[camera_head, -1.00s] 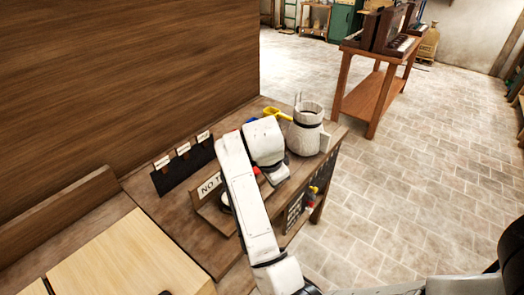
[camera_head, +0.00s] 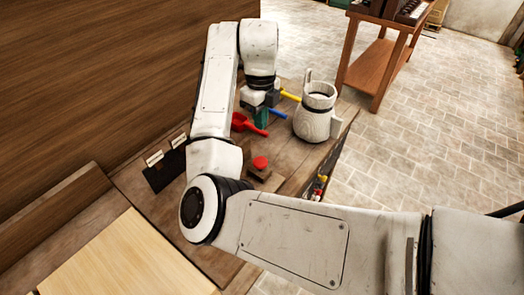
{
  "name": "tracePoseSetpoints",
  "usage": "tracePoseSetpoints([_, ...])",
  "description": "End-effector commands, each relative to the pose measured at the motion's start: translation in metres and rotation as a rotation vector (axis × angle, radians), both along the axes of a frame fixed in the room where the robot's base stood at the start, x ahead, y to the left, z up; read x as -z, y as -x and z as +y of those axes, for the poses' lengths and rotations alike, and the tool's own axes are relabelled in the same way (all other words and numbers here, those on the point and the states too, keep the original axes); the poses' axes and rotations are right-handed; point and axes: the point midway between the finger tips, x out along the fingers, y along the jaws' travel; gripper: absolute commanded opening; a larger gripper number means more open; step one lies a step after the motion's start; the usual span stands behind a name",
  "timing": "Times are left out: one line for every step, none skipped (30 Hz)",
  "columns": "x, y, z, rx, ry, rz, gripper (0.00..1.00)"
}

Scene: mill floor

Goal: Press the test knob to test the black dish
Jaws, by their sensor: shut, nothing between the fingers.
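The red test knob (camera_head: 260,163) sits on a small wooden block on the bench, just right of my arm's elbow. My gripper (camera_head: 260,107) is farther back, beyond the knob and apart from it, above the scoops. It looks shut and empty, and its fingertips are small and dark here. I cannot make out the black dish; my arm covers much of the bench.
Near my gripper lie a red scoop (camera_head: 250,124), a blue scoop (camera_head: 278,113), a yellow scoop (camera_head: 291,97) and a green item (camera_head: 262,119). A white jug (camera_head: 316,113) stands to the right. A black card holder (camera_head: 164,166) is at left.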

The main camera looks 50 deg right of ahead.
Motion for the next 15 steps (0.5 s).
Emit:
tracePoseSetpoints([0.000, 0.000, 0.000, -0.001, 0.001, 0.000, 0.00])
tracePoseSetpoints([0.000, 0.000, 0.000, -0.001, 0.001, 0.000, 0.00])
tracePoseSetpoints([0.000, 0.000, 0.000, -0.001, 0.001, 0.000, 0.00])
tracePoseSetpoints([0.000, 0.000, 0.000, -0.001, 0.001, 0.000, 0.00])
tracePoseSetpoints([0.000, 0.000, 0.000, -0.002, 0.001, 0.000, 0.00])
tracePoseSetpoints([0.001, 0.000, 0.000, -0.002, 0.002, 0.000, 0.00])
tracePoseSetpoints([0.003, 0.000, 0.000, -0.002, 0.002, 0.000, 0.00])
tracePoseSetpoints([0.004, 0.000, -0.001, -0.002, 0.002, 0.001, 0.00])
tracePoseSetpoints([0.007, 0.001, -0.001, -0.002, 0.003, 0.002, 0.00])
tracePoseSetpoints([0.010, 0.001, -0.001, -0.002, 0.003, 0.002, 0.00])
tracePoseSetpoints([0.014, 0.001, -0.001, -0.002, 0.004, 0.002, 0.00])
tracePoseSetpoints([0.020, 0.001, -0.001, -0.003, 0.004, 0.003, 0.00])
tracePoseSetpoints([0.025, 0.001, -0.001, -0.003, 0.004, 0.003, 0.00])
tracePoseSetpoints([0.030, 0.002, -0.001, -0.004, 0.004, 0.004, 0.00])
tracePoseSetpoints([0.035, 0.001, 0.000, -0.004, 0.002, 0.004, 0.00])
